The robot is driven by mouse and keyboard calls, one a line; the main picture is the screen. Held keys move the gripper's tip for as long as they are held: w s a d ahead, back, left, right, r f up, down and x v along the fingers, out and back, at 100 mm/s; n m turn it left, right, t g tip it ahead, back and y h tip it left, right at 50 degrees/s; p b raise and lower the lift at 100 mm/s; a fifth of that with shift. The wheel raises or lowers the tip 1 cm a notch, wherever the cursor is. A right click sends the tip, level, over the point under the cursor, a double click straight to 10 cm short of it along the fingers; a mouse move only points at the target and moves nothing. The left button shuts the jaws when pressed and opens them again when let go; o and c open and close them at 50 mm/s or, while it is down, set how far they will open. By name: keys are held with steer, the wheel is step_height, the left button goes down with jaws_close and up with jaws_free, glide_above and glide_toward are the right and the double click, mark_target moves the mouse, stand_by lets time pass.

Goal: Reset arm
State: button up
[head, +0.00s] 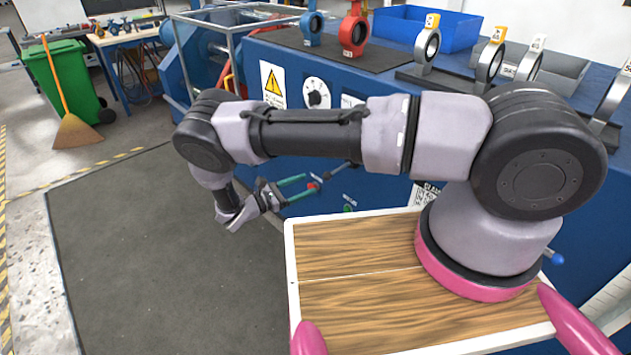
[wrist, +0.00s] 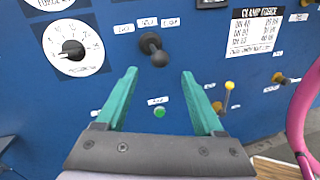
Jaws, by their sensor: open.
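My gripper (head: 297,188) shows in the head view at the end of my arm, left of the wooden board and in front of the blue machine. Its two green fingers are apart, with nothing held between them. In the wrist view my gripper (wrist: 160,103) points at the blue panel (wrist: 135,75). A black knob (wrist: 152,47) and a small green button (wrist: 160,112) on the panel appear between and beyond the fingertips. My arm is bent, reaching left from its base and folding down at the elbow. Whether the fingers touch the panel cannot be told.
A dial (wrist: 73,48) and a yellow-tipped lever (wrist: 229,88) are on the panel. Butterfly valves, one red (head: 354,30), stand on top of the machine near a blue bin (head: 450,28). A green wheeled bin (head: 68,82) and broom stand far left. The dark floor mat (head: 150,240) is clear.

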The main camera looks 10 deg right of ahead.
steer(key=shift+s+a, duration=0.25)
steer(key=shift+a, duration=0.35)
steer(key=d+r+m+g+y, duration=0.3)
steer(key=d+r+m+y, duration=0.15)
steer(key=r, duration=0.65)
steer(key=d+r+m+g+y, duration=0.3)
steer(key=r+m, duration=0.2)
steer(key=r, duration=0.7)
steer(key=d+r+m+g+y, duration=0.3)
steer(key=d+r+m+y, duration=0.15)
steer(key=r, duration=0.65)
steer(key=s+d+r+m+t+y, duration=0.2)
steer(key=s+r+m+t, duration=0.1)
steer(key=s+r, duration=0.3)
steer(key=s+d+r+m+t+y, duration=0.2)
steer(key=s+d+r+m, duration=0.1)
steer(key=s+r, duration=0.4)
steer(key=s+d+r+m+t+y, duration=0.2)
steer(key=s+d+r+m+t, duration=0.1)
steer(key=s+r+m, duration=0.2)
step_height(320, 180, up, 3)
steer(key=shift+s+t, duration=0.3)
steer(key=shift+s, duration=0.65)
